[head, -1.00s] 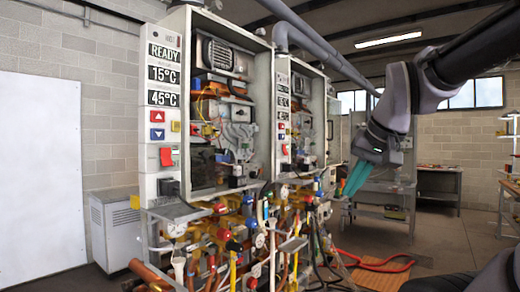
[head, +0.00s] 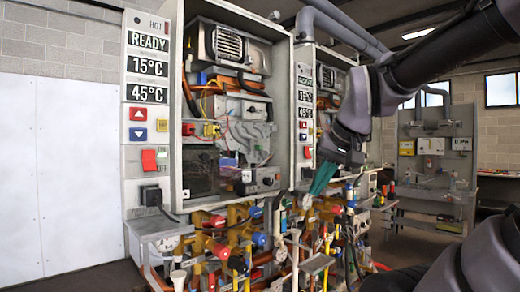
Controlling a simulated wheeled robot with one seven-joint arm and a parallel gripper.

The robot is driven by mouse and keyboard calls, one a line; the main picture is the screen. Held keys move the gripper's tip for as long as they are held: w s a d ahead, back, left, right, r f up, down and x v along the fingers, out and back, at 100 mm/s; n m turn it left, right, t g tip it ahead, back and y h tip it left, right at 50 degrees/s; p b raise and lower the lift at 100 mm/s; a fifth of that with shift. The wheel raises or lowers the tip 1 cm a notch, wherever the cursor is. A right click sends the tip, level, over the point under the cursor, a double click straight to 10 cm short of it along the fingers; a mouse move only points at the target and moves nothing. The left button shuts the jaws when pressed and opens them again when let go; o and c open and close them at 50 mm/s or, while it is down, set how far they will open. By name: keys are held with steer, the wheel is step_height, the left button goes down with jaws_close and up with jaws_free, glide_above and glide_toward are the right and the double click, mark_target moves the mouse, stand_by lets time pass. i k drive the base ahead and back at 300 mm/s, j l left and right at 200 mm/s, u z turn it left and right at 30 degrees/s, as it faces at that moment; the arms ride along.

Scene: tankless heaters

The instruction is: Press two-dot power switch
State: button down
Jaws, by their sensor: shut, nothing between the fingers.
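A large red rocker switch (head: 148,160) with an OFF label beside it is on the near heater's control panel (head: 127,180), below its arrow buttons. A second heater behind it has a similar narrow panel (head: 306,100) with a small red switch (head: 308,152). Dot marks are too small to make out on either panel. My gripper (head: 320,180), with teal fingers, is shut and empty.
Pipes, valves and gauges (head: 230,235) crowd the space below both heaters. The near heater's open box (head: 293,110) juts out beside its panel. A white board (head: 60,180) covers the left wall. A grey stand (head: 435,150) is at the right back.

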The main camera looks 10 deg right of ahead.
mark_target(307, 153)
steer(key=z, duration=0.8)
steer(key=i+l+u, duration=0.1)
steer(key=i+l, duration=0.15)
steer(key=i+l+u, duration=0.25)
steer(key=i+l, duration=0.15)
steer(key=l, duration=0.25)
steer(key=i+l+u, duration=0.2)
steer(key=i+l, duration=0.15)
steer(key=l, duration=0.35)
steer(key=i+l+u, duration=0.15)
steer(key=l, duration=0.2)
steer(key=i+l+u, duration=0.1)
steer(key=l, duration=0.25)
steer(key=i, duration=0.05)
